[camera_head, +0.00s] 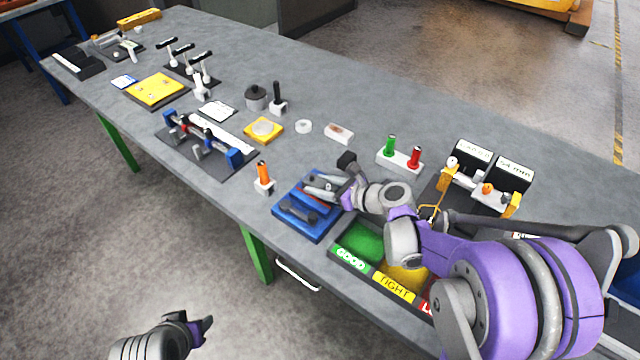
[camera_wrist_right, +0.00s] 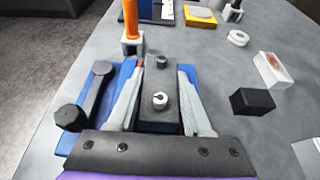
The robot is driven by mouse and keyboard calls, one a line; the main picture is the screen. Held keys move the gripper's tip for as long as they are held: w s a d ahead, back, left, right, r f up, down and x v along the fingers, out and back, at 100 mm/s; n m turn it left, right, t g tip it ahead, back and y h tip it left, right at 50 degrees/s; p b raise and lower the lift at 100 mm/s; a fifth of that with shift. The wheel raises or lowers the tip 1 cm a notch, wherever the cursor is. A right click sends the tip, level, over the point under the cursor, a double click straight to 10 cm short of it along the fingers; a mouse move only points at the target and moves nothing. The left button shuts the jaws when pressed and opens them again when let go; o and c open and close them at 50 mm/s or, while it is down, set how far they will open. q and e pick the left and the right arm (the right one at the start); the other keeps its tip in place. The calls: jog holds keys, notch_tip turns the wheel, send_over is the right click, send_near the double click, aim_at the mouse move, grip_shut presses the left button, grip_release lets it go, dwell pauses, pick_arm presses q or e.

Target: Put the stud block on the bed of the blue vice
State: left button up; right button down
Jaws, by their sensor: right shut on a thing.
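The blue vice (camera_head: 309,230) stands near the front edge of the table, with a dark handle bar (camera_head: 298,212) along its near side. My right gripper (camera_head: 322,187) is over the vice. In the right wrist view its two pale fingers are shut on the stud block (camera_wrist_right: 158,121), a dark grey block with studs on top, one of them white-topped. Blue parts of the vice (camera_wrist_right: 124,75) show beside and below the fingers. The block's underside is hidden, so I cannot tell whether it touches the bed. My left gripper (camera_head: 203,328) is low at bottom left, away from the table.
A black cube (camera_head: 347,161) stands just beyond the vice. An orange-handled tool in a holder (camera_head: 264,184) is to its left. A sorting tray (camera_head: 345,259) with coloured compartments lies to the right. Green and red plugs (camera_head: 400,158) stand behind. Bare table lies toward the back.

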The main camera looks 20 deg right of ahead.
jog(key=shift+c, duration=1.6)
grip_release()
jog(key=shift+r, duration=0.35)
jog(key=shift+w+r+p, duration=0.1)
jog(key=shift+r+p, duration=0.55)
jog(key=shift+p, duration=0.05)
jog(key=shift+f+b+v, duration=0.1)
jog(key=shift+b+v, duration=0.15)
jog(key=shift+v, duration=2.75)
jog(key=shift+f+b+v, duration=0.15)
jog(key=shift+b+v, duration=0.1)
jog(key=shift+v, duration=2.7)
